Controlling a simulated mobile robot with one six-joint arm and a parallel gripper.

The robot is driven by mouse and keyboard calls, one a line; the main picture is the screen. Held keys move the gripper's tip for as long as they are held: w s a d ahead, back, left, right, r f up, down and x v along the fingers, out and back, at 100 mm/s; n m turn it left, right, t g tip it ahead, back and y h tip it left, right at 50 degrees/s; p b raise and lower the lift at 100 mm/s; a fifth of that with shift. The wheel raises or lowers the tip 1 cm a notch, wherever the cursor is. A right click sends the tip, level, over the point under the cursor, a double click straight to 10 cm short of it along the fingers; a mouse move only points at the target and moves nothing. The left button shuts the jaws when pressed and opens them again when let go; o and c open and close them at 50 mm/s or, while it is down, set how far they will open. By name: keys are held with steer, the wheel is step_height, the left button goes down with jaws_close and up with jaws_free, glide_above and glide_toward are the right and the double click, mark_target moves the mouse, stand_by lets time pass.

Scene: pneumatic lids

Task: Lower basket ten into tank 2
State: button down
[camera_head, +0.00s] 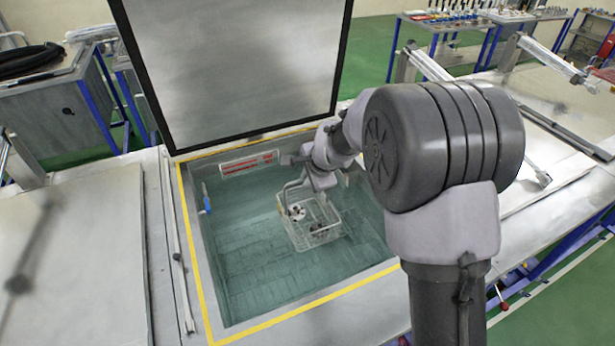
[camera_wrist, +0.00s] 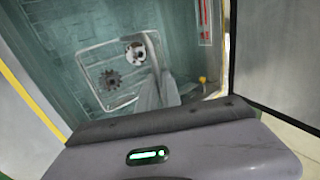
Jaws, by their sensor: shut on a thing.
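The wire basket (camera_head: 315,226) hangs from my gripper (camera_head: 312,178) inside the opening of a tank (camera_head: 245,250) with a yellow border and a raised lid (camera_head: 240,65). I cannot read a number on the basket or the tank. My gripper is shut on the basket's handle; its fingers are partly hidden by my wrist. In the wrist view, the basket (camera_wrist: 103,97) holds a dark gear-like part (camera_wrist: 112,81) and a lighter round part (camera_wrist: 135,53). The greenish, tiled tank interior lies below it. I cannot tell whether the basket touches the bottom.
A blue-handled fitting (camera_head: 206,200) is on the tank's left wall and a red-striped label (camera_head: 247,164) on its back wall. Closed flat covers (camera_head: 75,255) lie to the left. A tool bench (camera_head: 470,25) stands at the back. The tank's front left area is clear.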

step_height(320, 180, down, 22)
steer(key=b, duration=2)
steer(key=shift+f+b, duration=0.55)
steer(key=shift+f, duration=0.1)
steer(key=c, duration=1.5)
jaws_free()
steer(key=shift+o, duration=0.2)
steer(key=w+a+r+p+v, duration=0.1)
steer(key=w+p+v, duration=0.1)
steer(key=p+v, duration=0.6)
steer(key=w+a+r+p+v, duration=0.1)
steer(key=p+v, duration=0.7)
steer(key=v, duration=1.1)
steer(key=shift+w+r+p, duration=0.35)
steer(key=shift+w+r, duration=0.45)
steer(key=shift+r, duration=0.15)
